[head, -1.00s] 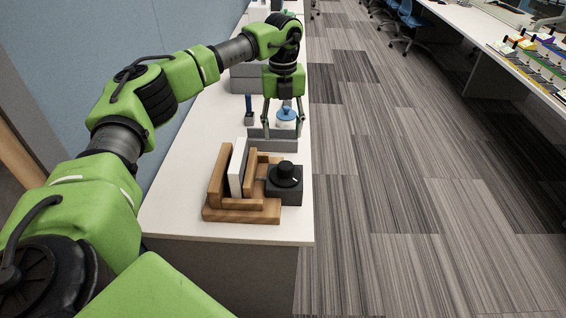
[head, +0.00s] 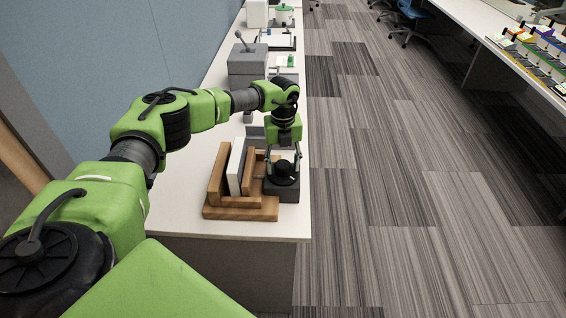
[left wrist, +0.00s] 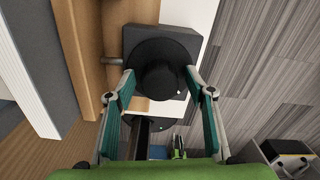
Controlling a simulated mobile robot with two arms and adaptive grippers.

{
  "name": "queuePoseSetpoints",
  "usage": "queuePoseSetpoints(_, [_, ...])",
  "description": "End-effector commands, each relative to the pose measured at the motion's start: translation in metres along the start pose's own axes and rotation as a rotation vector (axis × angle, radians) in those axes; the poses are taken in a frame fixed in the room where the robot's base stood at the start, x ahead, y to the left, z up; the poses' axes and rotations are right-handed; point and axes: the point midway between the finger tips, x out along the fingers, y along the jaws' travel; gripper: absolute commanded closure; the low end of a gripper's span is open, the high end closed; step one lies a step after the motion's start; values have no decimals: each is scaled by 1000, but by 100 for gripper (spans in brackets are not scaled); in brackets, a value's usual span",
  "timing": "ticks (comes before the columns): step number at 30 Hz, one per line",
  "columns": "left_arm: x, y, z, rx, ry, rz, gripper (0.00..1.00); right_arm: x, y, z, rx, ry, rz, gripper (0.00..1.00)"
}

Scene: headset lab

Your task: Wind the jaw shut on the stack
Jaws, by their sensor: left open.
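A wooden vise-like holder (head: 240,208) stands near the front end of the bench. A white stack (head: 236,167) stands upright between its wooden jaws; it also shows at the left of the left wrist view (left wrist: 20,77). A black round knob (head: 284,177) sits on a dark grey box (head: 288,194) at the holder's right side. My left gripper (head: 284,166) is open just above the knob. In the left wrist view the open fingers (left wrist: 164,88) stand on both sides of the knob's near part (left wrist: 157,68), and I cannot tell whether they touch it. My right gripper is not in view.
A grey tray (head: 256,134) lies behind the holder, partly hidden by my arm. A grey box with a lever (head: 247,65) stands farther back. The bench's right edge runs close beside the knob box, with open floor (head: 380,230) beyond.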

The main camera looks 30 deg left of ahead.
Motion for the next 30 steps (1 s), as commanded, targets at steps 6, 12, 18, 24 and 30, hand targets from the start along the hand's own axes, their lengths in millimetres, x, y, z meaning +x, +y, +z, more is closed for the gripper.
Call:
queuePoseSetpoints(6, [2,0,0,0,0,0,51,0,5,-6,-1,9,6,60])
queuePoseSetpoints(12, [1,0,0,0,0,0,87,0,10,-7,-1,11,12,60])
queuePoseSetpoints(18, [1,0,0,2,0,-1,89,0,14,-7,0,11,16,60])
queuePoseSetpoints(24, [2,0,0,39,0,-1,89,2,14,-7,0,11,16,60])
queuePoseSetpoints(30, [2,-1,0,146,-1,-3,89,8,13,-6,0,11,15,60])
